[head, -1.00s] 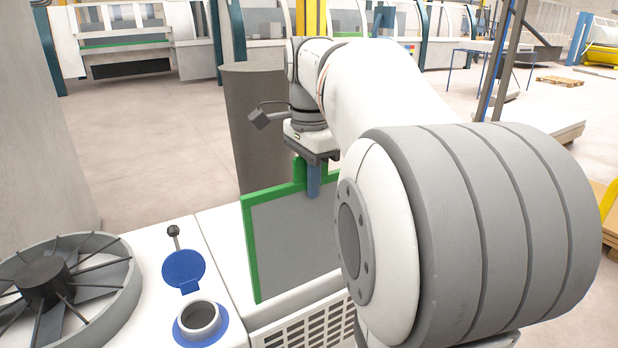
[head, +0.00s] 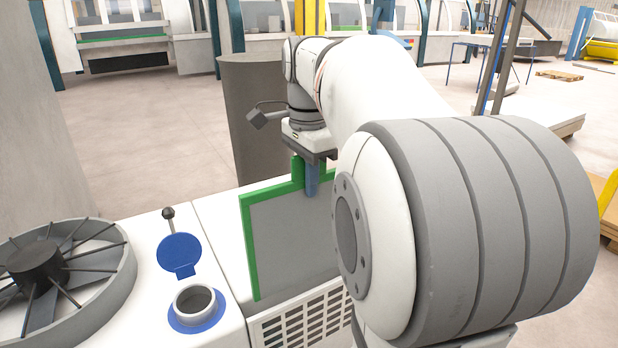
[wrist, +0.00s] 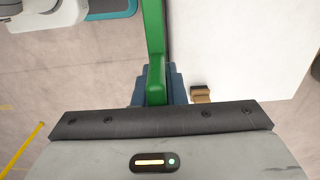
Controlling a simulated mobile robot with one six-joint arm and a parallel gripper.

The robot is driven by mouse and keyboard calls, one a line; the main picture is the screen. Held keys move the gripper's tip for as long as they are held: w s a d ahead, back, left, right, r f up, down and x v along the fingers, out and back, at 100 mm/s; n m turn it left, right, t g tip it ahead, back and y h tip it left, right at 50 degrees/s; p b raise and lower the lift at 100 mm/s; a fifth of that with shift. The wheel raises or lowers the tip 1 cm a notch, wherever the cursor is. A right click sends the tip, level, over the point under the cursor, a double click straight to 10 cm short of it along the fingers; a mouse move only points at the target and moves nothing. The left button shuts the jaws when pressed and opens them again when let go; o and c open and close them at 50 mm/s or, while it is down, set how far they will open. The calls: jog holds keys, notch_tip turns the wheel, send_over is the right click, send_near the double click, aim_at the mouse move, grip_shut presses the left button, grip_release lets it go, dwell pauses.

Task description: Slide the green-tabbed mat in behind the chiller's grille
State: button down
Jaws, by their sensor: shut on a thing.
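My gripper (head: 312,184) is shut on the green tab at the top of the mat (head: 292,240), a grey panel with a green edge. The mat hangs upright, its lower edge just above the top of the chiller's white slotted grille (head: 305,318). I cannot tell whether that edge is in the gap behind the grille. My arm hides the mat's right side and the grille's right end. In the wrist view, the blue fingers (wrist: 158,86) are on either side of the green tab (wrist: 156,78), and the chiller's white top (wrist: 235,50) lies to the right.
On the chiller's top (head: 140,240) are a black fan in a grey ring (head: 128,285), an open filler neck with a blue collar (head: 195,302), its raised blue cap (head: 180,252) and a black knob (head: 168,213). A grey cylinder (head: 250,130) stands behind my gripper.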

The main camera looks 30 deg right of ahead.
aim_at(308, 277)
jog(key=shift+f+b, duration=7.3)
jog(key=shift+f, duration=3.15)
jog(key=c, duration=1.4)
grip_release()
notch_tip(308, 277, up, 8)
jog(key=shift+p, duration=0.45)
jog(key=shift+f, duration=0.15)
